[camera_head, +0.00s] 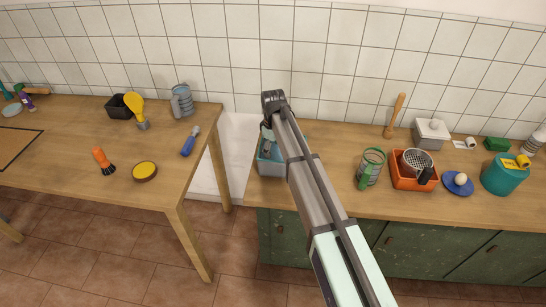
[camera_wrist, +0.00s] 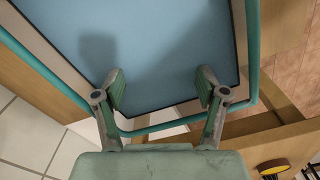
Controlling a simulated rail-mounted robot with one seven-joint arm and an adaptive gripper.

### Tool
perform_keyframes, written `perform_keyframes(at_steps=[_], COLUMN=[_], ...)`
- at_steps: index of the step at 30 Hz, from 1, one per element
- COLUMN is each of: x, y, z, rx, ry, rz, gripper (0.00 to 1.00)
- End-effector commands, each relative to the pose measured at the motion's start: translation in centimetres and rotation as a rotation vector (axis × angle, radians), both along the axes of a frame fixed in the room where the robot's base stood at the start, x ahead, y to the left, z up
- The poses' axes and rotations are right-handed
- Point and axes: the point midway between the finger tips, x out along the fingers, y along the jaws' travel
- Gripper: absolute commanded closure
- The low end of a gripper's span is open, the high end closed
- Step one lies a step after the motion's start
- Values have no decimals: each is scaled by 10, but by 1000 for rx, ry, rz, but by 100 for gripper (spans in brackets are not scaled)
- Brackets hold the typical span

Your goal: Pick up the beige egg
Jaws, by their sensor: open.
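The beige egg (camera_head: 461,179) is small and round and sits on a blue dish (camera_head: 457,187) on the right part of the counter. It does not show in the wrist view. My gripper (camera_head: 267,143) is far to the left of it, above a blue container (camera_head: 270,169) at the counter's left end. In the wrist view my gripper (camera_wrist: 160,84) has its two fingers spread wide, with nothing between them. Beneath them is a flat light-blue surface (camera_wrist: 170,50) with a teal rim.
Left of the egg stands an orange bin (camera_head: 412,184) with a metal strainer; right of it, a teal canister (camera_head: 503,175). A gap separates the counter from the wooden table (camera_head: 80,160).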

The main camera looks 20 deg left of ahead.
Motion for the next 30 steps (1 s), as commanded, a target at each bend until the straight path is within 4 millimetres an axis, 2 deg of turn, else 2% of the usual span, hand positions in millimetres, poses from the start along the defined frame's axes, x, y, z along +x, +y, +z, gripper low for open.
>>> perform_keyframes(at_steps=[7,15,22,30], x=[-1,-1,-1,-1], y=[0,0,0,0], z=[-28,-34,-33,-33], rx=[-1,0,0,0], ry=[1,0,0,0], rz=[0,0,0,0], gripper=[28,28,67,67])
